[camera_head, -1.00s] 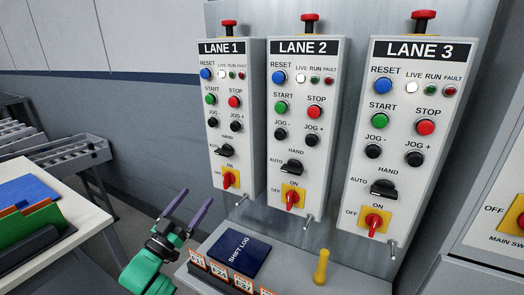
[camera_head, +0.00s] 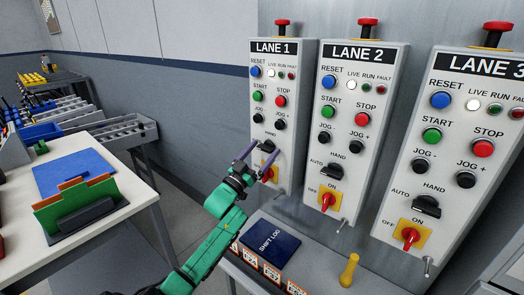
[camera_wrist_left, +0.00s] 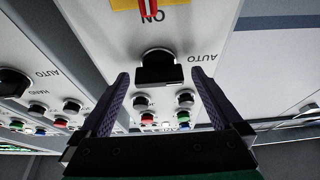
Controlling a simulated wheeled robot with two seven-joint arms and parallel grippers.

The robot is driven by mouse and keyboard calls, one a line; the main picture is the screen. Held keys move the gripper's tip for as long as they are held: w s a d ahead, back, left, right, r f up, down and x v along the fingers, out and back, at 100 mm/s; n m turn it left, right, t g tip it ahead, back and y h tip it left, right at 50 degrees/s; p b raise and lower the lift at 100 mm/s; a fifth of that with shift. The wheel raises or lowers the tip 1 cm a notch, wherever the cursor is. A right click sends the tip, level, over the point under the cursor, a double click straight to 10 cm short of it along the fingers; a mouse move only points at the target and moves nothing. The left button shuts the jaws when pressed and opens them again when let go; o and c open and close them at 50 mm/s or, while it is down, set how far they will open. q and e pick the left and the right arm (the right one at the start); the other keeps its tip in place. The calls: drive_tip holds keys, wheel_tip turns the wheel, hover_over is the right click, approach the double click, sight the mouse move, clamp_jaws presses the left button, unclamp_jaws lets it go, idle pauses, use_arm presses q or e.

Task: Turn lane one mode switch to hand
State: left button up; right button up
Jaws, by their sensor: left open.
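The lane 1 panel (camera_head: 283,180) stands at the back left of the row. Its black mode switch (camera_wrist_left: 158,68) shows in the wrist view, upside down, with its bar lying crosswise and AUTO to its right. In the head view the switch is largely hidden by my left gripper (camera_head: 266,149), just below the HAND label. My left gripper is open, with purple fingers. In the wrist view its fingers (camera_wrist_left: 161,77) lie either side of the switch, apart from it; I cannot tell the exact depth gap. My right gripper is out of view.
The red lane 1 on/off switch (camera_wrist_left: 150,8) is close by. Lane 2 (camera_head: 355,200) and lane 3 (camera_head: 400,235) panels stand to the right. Below are the shift log (camera_head: 273,243) and a yellow peg (camera_head: 349,270). A white table (camera_head: 115,225) stands at left.

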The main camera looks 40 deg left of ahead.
use_arm(q)
drive_tip(key=c, duration=1.3)
drive_tip(key=shift+f, duration=0.1)
drive_tip(key=shift+m, duration=0.4)
drive_tip(key=shift+a+m+g+h+b, duration=0.1)
drive_tip(key=shift+m+g+h+b, duration=0.95)
drive_tip(key=shift+m, duration=2.55)
drive_tip(key=shift+a+m+g+h+b, duration=0.1)
drive_tip(key=shift+m+g+h+b, duration=1)
drive_tip(key=shift+m, duration=2.5)
drive_tip(key=shift+m+g+h+b, duration=0.75)
drive_tip(key=shift+m+h+b, duration=0.55)
drive_tip(key=shift+m, duration=2.3)
